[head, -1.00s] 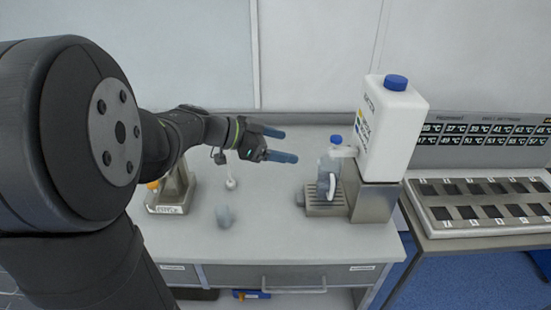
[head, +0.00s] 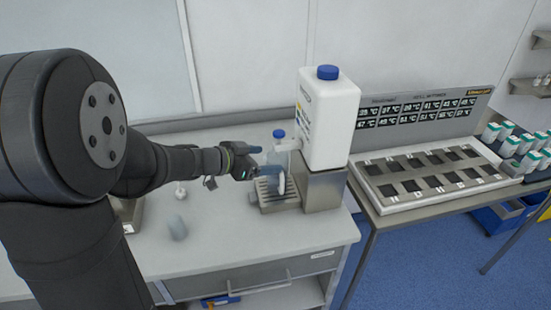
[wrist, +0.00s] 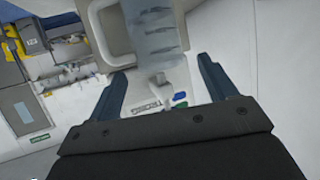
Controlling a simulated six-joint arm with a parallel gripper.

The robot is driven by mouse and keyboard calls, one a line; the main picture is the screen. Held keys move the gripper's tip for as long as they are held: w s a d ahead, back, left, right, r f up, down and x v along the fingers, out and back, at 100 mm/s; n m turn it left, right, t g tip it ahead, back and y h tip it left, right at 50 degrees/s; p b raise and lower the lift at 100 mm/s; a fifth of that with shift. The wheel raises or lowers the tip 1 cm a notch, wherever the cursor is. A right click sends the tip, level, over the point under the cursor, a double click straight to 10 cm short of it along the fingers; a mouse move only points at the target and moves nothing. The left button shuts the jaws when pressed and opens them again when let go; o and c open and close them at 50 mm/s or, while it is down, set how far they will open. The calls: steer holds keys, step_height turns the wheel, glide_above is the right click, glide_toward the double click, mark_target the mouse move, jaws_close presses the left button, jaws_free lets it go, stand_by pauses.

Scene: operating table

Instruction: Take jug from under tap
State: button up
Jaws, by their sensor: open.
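The clear jug (head: 273,168) stands on the slatted drip tray (head: 270,202) of the steel dispenser, under the tap with the blue top (head: 279,134). Its pale handle (head: 282,183) shows at the front. My gripper (head: 262,163) is at the jug's left side, its blue fingers partly covering the jug. In the wrist view, the jug (wrist: 153,35) lies ahead, roughly between the two open fingers (wrist: 163,80), with a pale loop like its handle to the left. I cannot tell whether a finger touches it.
A white water container (head: 327,120) with a blue cap sits on the steel dispenser (head: 323,188), right of the jug. A heated slide plate (head: 430,178) lies farther right. A small rounded object (head: 177,227) stands on the bench (head: 235,235), whose front middle is clear.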

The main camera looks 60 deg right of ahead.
mark_target(285, 156)
steer(key=shift+x, duration=2.35)
steer(key=shift+f, duration=0.1)
steer(key=c, duration=1.1)
steer(key=shift+r, duration=0.35)
steer(key=shift+w+a, duration=0.1)
steer(key=w+a, duration=0.7)
steer(key=shift+w+a, duration=0.3)
